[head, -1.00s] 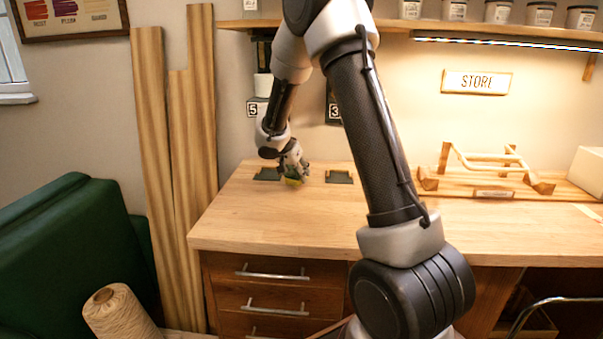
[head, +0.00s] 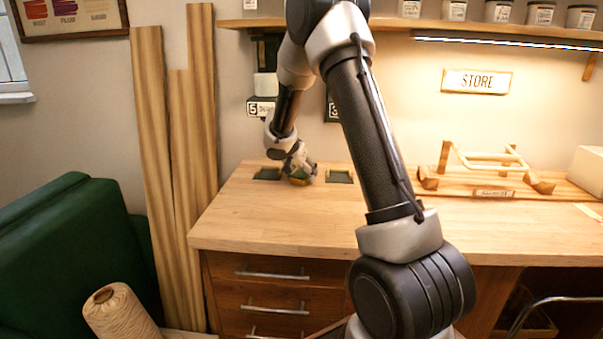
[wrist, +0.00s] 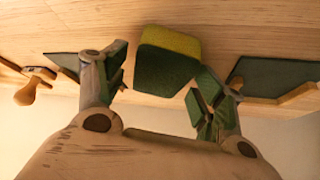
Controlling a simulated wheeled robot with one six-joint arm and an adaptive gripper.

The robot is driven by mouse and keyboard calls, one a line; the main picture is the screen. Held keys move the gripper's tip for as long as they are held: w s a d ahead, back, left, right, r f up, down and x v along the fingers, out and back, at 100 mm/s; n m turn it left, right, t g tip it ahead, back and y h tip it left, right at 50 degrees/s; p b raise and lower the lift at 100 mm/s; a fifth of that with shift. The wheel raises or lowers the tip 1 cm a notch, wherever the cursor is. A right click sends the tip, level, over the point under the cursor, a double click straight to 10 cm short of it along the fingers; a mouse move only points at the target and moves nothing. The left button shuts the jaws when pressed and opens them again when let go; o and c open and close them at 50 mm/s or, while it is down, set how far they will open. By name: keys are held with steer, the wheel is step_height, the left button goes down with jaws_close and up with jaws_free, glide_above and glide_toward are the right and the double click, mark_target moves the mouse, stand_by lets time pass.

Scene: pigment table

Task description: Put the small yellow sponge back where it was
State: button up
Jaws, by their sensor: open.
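The small sponge (wrist: 170,62) has a yellow layer and a dark green layer. It lies between the fingertips in the wrist view, close to the right finger and with a gap to the left one. My gripper (wrist: 160,84) is open around it; in the head view the gripper (head: 300,168) is low over the back left of the table. A sliver of the sponge (head: 299,182) shows under the fingers there. I cannot tell whether it touches the table.
Dark green pads lie on either side of my gripper, a left pad (head: 267,174) and a right pad (head: 340,177). A wooden rack (head: 490,178) stands to the right. The table's front left (head: 265,225) is clear.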

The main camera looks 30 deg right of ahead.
steer(key=s+a+r+n, duration=0.1)
steer(key=s+a+r, duration=0.1)
steer(key=s+r, duration=0.45)
steer(key=s+a+r, duration=0.3)
steer(key=r, duration=0.6)
steer(key=s+a+r+n+y, duration=0.1)
steer(key=s+n+y, duration=0.1)
steer(key=s, duration=0.8)
steer(key=s+a+n+y, duration=0.1)
steer(key=s+n, duration=0.4)
steer(key=s, duration=0.6)
steer(key=s+a+r+n+y, duration=0.1)
steer(key=s+a+n+y, duration=0.1)
steer(key=s, duration=0.8)
steer(key=shift+s+a+r+n+t+y, duration=0.2)
steer(key=shift+a+r+n+t+y, duration=0.15)
steer(key=shift+n, duration=0.35)
